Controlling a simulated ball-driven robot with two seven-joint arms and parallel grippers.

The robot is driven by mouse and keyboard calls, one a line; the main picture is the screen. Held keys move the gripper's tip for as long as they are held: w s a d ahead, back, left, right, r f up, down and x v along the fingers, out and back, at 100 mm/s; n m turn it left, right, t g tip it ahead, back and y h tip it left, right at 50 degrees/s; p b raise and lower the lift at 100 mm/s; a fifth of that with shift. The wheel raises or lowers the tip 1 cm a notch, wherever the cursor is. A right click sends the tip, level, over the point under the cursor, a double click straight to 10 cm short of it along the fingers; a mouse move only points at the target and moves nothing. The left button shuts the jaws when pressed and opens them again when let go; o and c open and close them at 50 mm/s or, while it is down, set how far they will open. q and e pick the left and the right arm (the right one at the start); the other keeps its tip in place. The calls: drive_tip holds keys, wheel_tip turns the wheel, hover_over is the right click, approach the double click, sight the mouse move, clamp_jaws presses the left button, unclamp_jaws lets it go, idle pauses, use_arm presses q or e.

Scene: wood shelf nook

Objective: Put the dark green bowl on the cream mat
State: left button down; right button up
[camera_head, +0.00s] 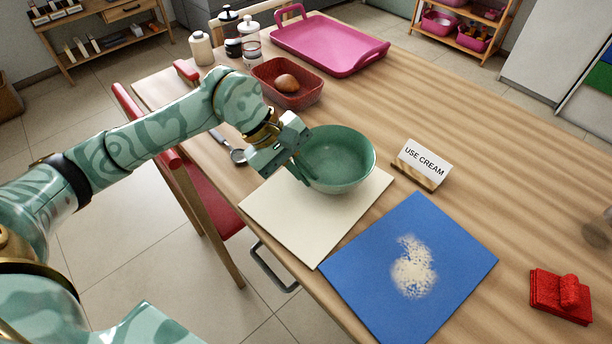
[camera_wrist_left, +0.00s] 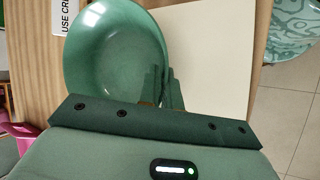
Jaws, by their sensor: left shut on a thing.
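The dark green bowl (camera_head: 345,158) is upright over the back right part of the cream mat (camera_head: 310,215). I cannot tell whether its base touches the mat. My left gripper (camera_head: 301,172) is shut on the bowl's left rim. In the left wrist view the bowl (camera_wrist_left: 112,50) shows with the fingers (camera_wrist_left: 160,92) at its rim, and the cream mat (camera_wrist_left: 212,60) lies beside and under it. My right gripper is not in view.
A blue mat (camera_head: 365,262) with a pale powdery patch lies in front of the cream mat. A "USE CREAM" sign (camera_head: 424,162) stands right of the bowl. A red basket (camera_head: 288,92), pink tray (camera_head: 330,45) and bottles are behind. A red object (camera_head: 562,297) lies at right.

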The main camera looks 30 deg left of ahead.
use_arm(q)
drive_tip(key=shift+w+f, duration=0.1)
drive_tip(key=shift+f, duration=0.75)
drive_tip(key=shift+r, duration=0.2)
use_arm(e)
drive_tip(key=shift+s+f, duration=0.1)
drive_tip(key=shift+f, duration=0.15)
use_arm(q)
drive_tip(key=c, duration=1.6)
unclamp_jaws()
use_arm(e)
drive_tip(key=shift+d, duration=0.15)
use_arm(q)
drive_tip(key=shift+a+r, duration=0.15)
drive_tip(key=shift+r, duration=0.1)
drive_tip(key=p+v, duration=0.3)
drive_tip(key=v, duration=0.8)
drive_tip(key=shift+r, duration=0.15)
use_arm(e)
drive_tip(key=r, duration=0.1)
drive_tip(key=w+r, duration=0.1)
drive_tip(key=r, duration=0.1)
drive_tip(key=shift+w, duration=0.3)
